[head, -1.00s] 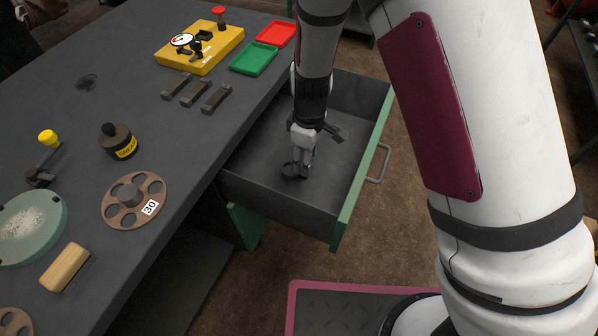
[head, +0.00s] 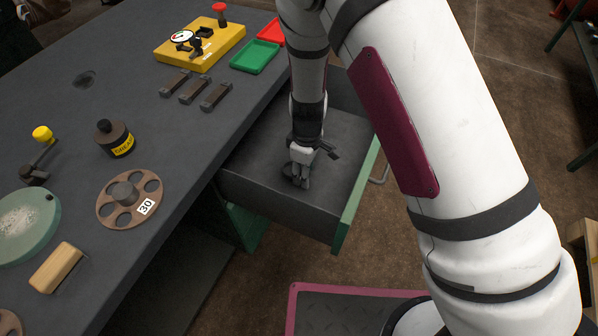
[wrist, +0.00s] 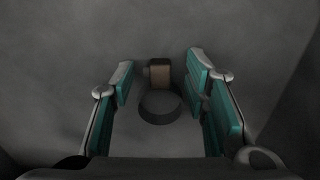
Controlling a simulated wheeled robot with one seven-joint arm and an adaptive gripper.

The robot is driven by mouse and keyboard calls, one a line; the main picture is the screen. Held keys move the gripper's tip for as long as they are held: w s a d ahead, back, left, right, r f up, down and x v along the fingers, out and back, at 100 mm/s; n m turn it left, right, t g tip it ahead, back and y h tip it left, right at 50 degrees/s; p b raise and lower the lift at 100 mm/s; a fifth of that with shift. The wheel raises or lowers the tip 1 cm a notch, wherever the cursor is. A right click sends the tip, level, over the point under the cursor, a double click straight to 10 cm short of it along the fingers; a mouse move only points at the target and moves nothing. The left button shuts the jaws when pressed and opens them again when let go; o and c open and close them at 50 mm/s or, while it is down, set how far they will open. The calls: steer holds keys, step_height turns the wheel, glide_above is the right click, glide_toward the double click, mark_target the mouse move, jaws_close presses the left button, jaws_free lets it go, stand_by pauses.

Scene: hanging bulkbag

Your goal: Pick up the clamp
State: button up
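The clamp (wrist: 159,107) appears to be a dark ring with a brown block on its far side, lying on the floor of the open drawer. In the wrist view it sits between the two teal-padded fingers of my gripper (wrist: 160,82). The fingers are apart, with a gap showing on each side of the brown block. In the head view my gripper (head: 300,178) points down inside the drawer (head: 262,190), close to its floor.
Drawer walls surround my gripper, with a green front (head: 355,195) at the right.

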jaws_close()
steer(key=shift+r, duration=0.1)
